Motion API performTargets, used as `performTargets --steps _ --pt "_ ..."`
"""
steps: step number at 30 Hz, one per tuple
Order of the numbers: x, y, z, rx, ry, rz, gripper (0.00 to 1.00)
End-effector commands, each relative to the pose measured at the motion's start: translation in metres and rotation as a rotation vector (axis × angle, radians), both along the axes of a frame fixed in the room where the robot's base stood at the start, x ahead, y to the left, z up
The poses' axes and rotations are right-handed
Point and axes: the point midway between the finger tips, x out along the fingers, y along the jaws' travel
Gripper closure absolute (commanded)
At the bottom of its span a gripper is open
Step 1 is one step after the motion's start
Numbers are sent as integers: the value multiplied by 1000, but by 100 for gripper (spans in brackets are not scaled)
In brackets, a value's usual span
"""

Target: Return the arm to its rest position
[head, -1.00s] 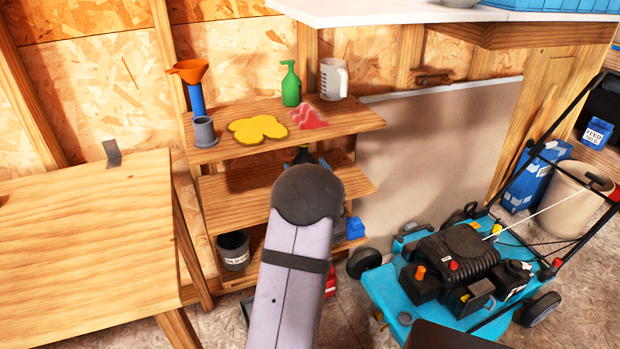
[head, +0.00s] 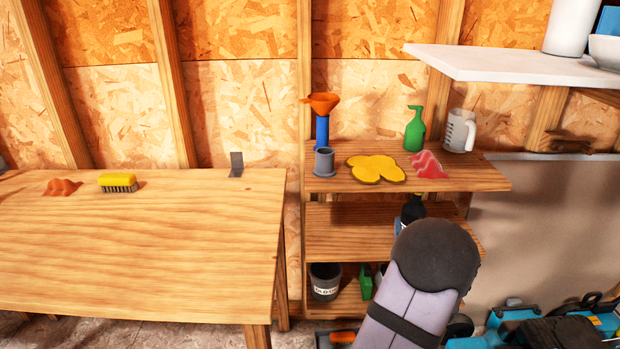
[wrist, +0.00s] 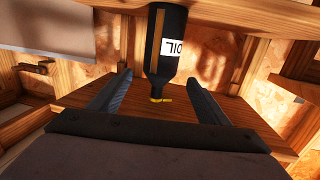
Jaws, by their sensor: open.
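My gripper (wrist: 160,78) shows in the wrist view with its two dark fingers spread apart. Nothing is held between them. A dark bottle with a white OIL label (wrist: 174,48) stands just past the fingertips, appearing upside down in this view, with a yellow ring near its neck. The bottle also shows in the head view (head: 411,208) on the middle shelf, partly hidden behind my arm.
A workbench (head: 130,250) with a brush (head: 118,183) stands left. A blue mower (head: 560,325) is at lower right.

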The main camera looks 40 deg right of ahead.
Motion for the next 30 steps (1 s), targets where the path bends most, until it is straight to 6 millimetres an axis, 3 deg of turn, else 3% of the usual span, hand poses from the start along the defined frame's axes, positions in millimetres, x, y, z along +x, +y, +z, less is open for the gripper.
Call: performTargets --steps 8,17,20,23,26,30 --pt "24 11 -16 146 28 10 30" --pt "64 62 -61 535 134 -43 30" --pt "69 91 -78 669 198 -88 30" --pt "67 138 -113 777 355 -94 30" --pt "57 189 -145 850 552 -61 30" --pt "26 270 -179 943 871 18 30"
